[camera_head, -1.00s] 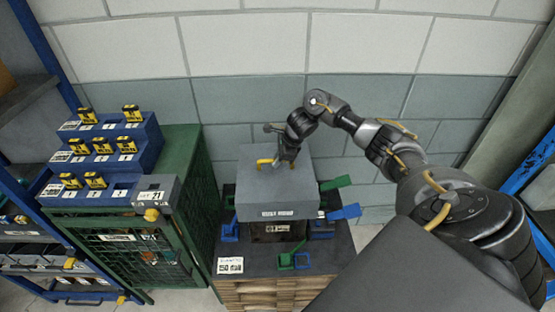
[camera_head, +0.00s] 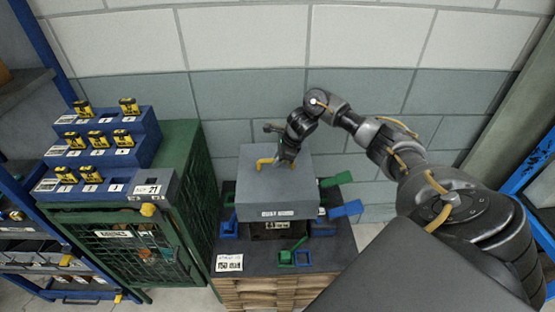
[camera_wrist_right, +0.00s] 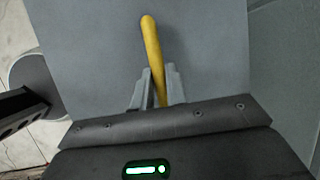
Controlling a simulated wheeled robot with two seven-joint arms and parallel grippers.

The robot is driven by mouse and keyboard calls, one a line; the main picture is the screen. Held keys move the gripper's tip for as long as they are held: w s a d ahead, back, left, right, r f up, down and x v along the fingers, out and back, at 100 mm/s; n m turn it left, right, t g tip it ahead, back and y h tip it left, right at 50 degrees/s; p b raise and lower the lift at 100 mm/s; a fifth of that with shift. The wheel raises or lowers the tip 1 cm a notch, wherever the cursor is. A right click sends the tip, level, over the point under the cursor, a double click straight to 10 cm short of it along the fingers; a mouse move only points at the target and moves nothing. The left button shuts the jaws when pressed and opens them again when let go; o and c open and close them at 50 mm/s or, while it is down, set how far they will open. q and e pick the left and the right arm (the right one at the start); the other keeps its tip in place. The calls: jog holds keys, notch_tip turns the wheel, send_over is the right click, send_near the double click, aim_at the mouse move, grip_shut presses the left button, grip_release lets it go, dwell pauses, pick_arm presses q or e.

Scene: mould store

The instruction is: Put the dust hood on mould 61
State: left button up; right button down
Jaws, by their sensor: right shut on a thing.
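The dust hood (camera_head: 258,190) is a grey box with a label on its front and a yellow handle (camera_head: 265,163) on top. My right gripper (camera_head: 286,158) is shut on this handle; in the right wrist view the two fingers (camera_wrist_right: 155,92) close around the yellow bar. The hood's grey top (camera_wrist_right: 90,50) fills much of that view. Mould 61 (camera_head: 284,232) is a dark block directly under the hood; only its lower front with a number label shows. I cannot tell whether the hood rests on it or hangs just above. My left gripper is out of view.
The mould stands on a dark-topped pallet (camera_head: 229,264), with green clamps (camera_head: 336,180) and blue clamps (camera_head: 346,208) around it. A green mesh cabinet (camera_head: 190,180) with a blue stepped rack (camera_head: 118,158) of yellow tags stands at left. A block wall is close behind.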

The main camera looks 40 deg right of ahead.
jog(key=c, duration=0.5)
grip_release()
jog(key=shift+r, duration=0.15)
dwell(0.4)
jog(key=shift+r+p, duration=2.7)
jog(key=shift+r, duration=1.7)
